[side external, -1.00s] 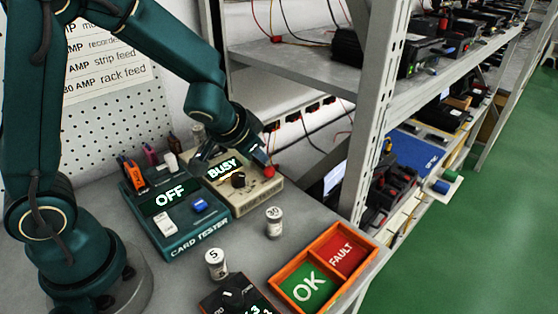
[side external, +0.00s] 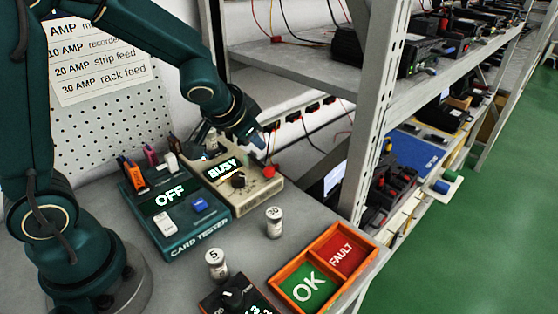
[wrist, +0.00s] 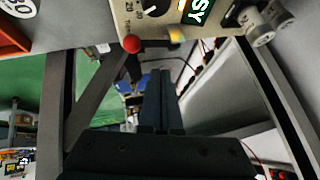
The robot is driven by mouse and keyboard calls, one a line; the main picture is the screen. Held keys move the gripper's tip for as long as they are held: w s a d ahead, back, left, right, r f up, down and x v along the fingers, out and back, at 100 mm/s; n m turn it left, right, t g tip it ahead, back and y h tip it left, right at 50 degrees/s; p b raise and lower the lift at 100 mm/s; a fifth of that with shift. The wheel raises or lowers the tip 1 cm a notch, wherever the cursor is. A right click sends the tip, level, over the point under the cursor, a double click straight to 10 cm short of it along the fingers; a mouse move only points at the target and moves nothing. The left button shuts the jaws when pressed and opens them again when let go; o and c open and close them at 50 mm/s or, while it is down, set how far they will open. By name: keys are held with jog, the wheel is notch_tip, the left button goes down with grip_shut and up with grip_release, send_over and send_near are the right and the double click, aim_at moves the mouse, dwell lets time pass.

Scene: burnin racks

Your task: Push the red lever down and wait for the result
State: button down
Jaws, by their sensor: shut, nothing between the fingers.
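The red lever knob (side external: 268,171) is at the right end of a beige tester box (side external: 258,194). The box's lit display (side external: 222,169) reads BUSY, and a black dial sits in front of it. The red knob also shows in the wrist view (wrist: 131,44), at the edge of the box. I cannot tell how far down the lever is. My gripper (side external: 262,142) is above the red knob and apart from it. In the wrist view its fingers (wrist: 160,75) are together with nothing between them.
A teal card tester (side external: 180,225) with its display reading OFF stands left of the beige box. White cylinders marked 30 (side external: 274,224) and 5 (side external: 216,265) stand in front. An orange tray (side external: 325,268) has green OK and red FAULT sections. A metal rack post (side external: 372,110) rises at right.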

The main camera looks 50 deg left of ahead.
jog(key=r, duration=0.2)
jog(key=a+r, duration=0.1)
jog(key=r, duration=0.2)
jog(key=shift+a, duration=0.15)
dwell(0.3)
jog(key=s+d+r+t, duration=0.1)
jog(key=s+d+r, duration=0.2)
jog(key=s+r, duration=0.35)
jog(key=s+d+f+g+h, duration=0.2)
jog(key=s+d+f, duration=0.2)
jog(key=s, duration=0.8)
jog(key=shift+d+f+n+g+h, duration=0.2)
jog(key=shift+f+n+g+h, duration=0.15)
jog(key=shift+f, duration=0.6)
